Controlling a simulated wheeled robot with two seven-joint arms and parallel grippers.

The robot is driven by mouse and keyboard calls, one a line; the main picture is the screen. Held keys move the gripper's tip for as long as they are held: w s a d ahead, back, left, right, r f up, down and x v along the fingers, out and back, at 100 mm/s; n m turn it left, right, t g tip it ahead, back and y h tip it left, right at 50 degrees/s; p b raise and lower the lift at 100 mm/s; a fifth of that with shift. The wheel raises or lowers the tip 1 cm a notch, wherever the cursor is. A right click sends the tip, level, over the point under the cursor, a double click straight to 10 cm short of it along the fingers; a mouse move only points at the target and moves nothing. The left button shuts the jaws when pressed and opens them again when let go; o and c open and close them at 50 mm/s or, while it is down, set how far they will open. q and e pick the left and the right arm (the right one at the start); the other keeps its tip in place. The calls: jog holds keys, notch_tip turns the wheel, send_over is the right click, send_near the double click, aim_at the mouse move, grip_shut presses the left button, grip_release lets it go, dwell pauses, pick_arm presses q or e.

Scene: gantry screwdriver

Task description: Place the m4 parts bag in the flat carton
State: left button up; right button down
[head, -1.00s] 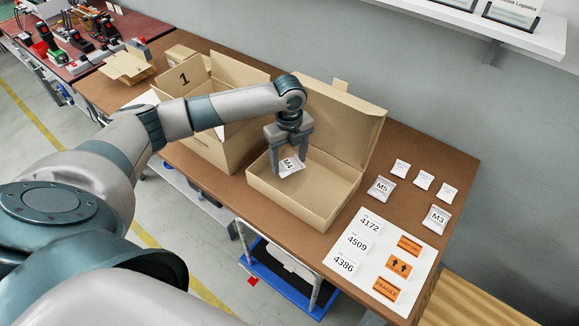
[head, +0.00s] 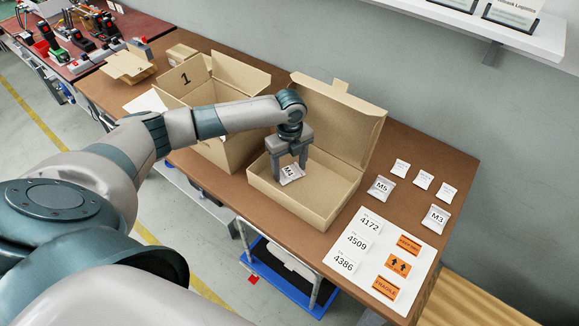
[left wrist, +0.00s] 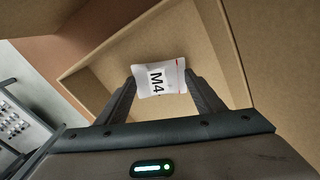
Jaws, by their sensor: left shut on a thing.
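The M4 parts bag (head: 290,174) is a small white packet with black lettering. My left gripper (head: 288,172) is shut on it, fingers pointing down, over the left part of the open flat carton (head: 320,212). In the left wrist view the bag (left wrist: 160,80) sits between the two fingertips (left wrist: 158,86), with the carton's inside (left wrist: 112,65) behind it. I cannot tell whether the bag touches the carton floor. The carton's lid (head: 345,125) stands up at the back. My right gripper is not in view.
A taller open box marked 1 (head: 205,148) stands left of the flat carton. The M5 bag (head: 381,188), the M3 bag (head: 436,218) and small white packets lie to the right. A white sheet (head: 372,277) with number labels and orange stickers lies at the front right.

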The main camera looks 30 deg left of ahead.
aim_at(290, 171)
pick_arm(q)
jog(key=shift+f, duration=0.1)
jog(key=o, duration=1.1)
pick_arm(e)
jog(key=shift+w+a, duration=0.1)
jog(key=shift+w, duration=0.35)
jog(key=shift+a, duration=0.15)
pick_arm(q)
jog(key=shift+r, duration=0.55)
notch_tip(290, 171, up, 11)
jog(key=shift+r+b, duration=0.1)
jog(key=shift+b, duration=0.8)
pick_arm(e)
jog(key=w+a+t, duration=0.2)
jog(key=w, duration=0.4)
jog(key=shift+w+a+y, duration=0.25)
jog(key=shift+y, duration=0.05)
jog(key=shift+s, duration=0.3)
